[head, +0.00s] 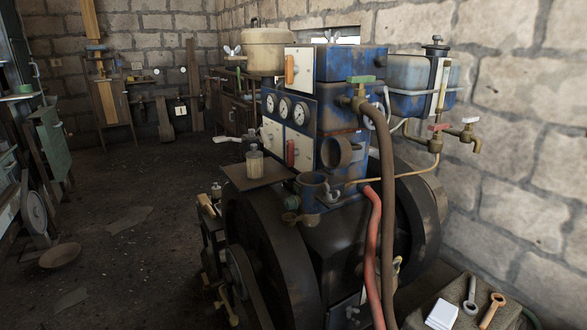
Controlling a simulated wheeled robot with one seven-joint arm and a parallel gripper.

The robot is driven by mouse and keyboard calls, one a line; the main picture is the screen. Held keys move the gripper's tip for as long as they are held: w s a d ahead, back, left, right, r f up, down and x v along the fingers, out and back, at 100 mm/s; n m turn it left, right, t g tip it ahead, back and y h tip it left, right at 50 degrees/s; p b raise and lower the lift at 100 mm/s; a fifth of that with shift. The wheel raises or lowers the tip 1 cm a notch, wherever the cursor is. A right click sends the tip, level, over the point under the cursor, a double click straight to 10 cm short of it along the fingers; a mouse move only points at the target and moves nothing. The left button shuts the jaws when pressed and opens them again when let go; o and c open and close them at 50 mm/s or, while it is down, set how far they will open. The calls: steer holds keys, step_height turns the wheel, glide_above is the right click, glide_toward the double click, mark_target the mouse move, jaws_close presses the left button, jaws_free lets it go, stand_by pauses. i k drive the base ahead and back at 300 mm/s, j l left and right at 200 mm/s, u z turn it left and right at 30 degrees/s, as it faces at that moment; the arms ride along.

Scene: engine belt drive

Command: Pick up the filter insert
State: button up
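A small upright cylinder (254,165) with a pale ribbed-looking body and a grey top stands on a flat dark shelf plate (277,174) at the left side of the engine. It may be the filter insert, but it is too small to be sure. An open round cup-like housing (338,152) sits on the engine's blue front, and a second cup-like part (312,187) sits lower. I cannot tell whether anything is inside either one. My gripper does not show in the head view.
The engine has a large dark flywheel (277,245), three gauges (285,108), and red (373,235) and brown hoses in front. A stool at the lower right holds wrenches (492,308) and a white box (441,314). Open floor (130,260) lies left, with a shallow bowl (60,256).

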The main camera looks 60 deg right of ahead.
mark_target(254, 158)
steer(key=i+l+z, duration=0.15)
steer(key=i+z, duration=0.25)
steer(key=i+l+z, duration=0.1)
steer(key=i+z, duration=0.15)
steer(key=z, duration=0.15)
steer(key=i, duration=0.9)
steer(key=i+j+z, duration=0.1)
steer(key=i, duration=0.8)
